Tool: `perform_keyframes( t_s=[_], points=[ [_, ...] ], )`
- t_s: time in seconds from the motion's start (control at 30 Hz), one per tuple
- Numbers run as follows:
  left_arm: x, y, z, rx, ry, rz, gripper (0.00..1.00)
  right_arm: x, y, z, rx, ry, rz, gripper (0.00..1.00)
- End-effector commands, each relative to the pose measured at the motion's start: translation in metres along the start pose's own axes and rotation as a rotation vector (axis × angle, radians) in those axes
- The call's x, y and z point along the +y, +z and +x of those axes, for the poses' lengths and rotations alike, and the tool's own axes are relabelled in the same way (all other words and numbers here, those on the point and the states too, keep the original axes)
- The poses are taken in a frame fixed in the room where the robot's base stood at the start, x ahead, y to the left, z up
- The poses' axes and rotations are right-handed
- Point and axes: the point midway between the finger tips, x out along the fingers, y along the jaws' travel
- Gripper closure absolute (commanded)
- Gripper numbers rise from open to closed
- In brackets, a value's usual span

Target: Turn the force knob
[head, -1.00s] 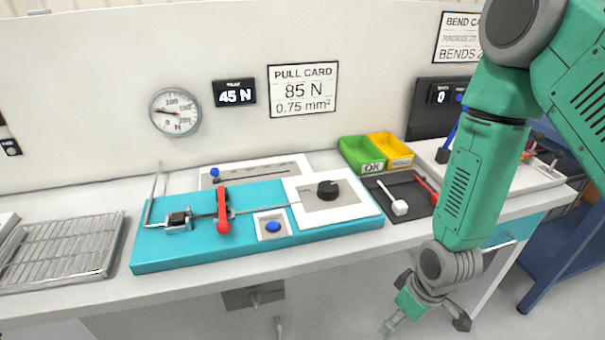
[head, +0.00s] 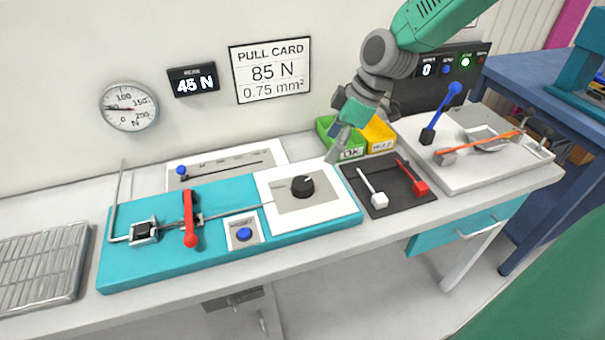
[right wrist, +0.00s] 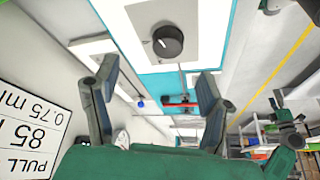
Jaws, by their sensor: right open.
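The black force knob (head: 303,187) sits on a white and grey plate at the right end of the teal fixture (head: 215,255). It also shows in the right wrist view (right wrist: 168,41), with a white pointer mark, beyond the fingertips. My right gripper (head: 335,155) is in the air up and to the right of the knob, near the green bin. In the right wrist view its two fingers (right wrist: 158,80) are spread apart with nothing between them. The display (head: 192,81) reads 45 N, and the pull card (head: 270,70) reads 85 N, 0.75 mm². My left gripper is out of view.
The fixture carries a red lever (head: 190,218) and a blue button (head: 244,235). Right of it are a black mat (head: 385,200) with two small tools, a green bin (head: 327,125), a yellow bin (head: 378,137) and a white bend board (head: 470,180). A wire rack (head: 42,268) lies left.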

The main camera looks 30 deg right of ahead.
Motion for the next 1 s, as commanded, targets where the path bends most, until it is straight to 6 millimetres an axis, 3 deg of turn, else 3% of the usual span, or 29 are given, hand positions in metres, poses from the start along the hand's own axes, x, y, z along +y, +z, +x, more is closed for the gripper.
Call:
perform_keyframes(
  t_s=[0.27, 0.5, 0.7, 1.0],
  points=[
    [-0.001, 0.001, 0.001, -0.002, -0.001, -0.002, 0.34, -0.008, -0.01, 0.061, -0.016, 0.002, -0.004, 0.34],
    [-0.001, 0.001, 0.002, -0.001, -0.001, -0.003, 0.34, -0.001, 0.0, 0.104, -0.004, -0.002, 0.001, 0.34],
    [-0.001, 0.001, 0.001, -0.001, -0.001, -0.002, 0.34, 0.004, 0.006, 0.122, 0.004, -0.004, 0.003, 0.34],
    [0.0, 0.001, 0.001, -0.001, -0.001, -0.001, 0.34, -0.004, -0.005, 0.126, -0.007, 0.003, 0.0, 0.34]
  ],
)
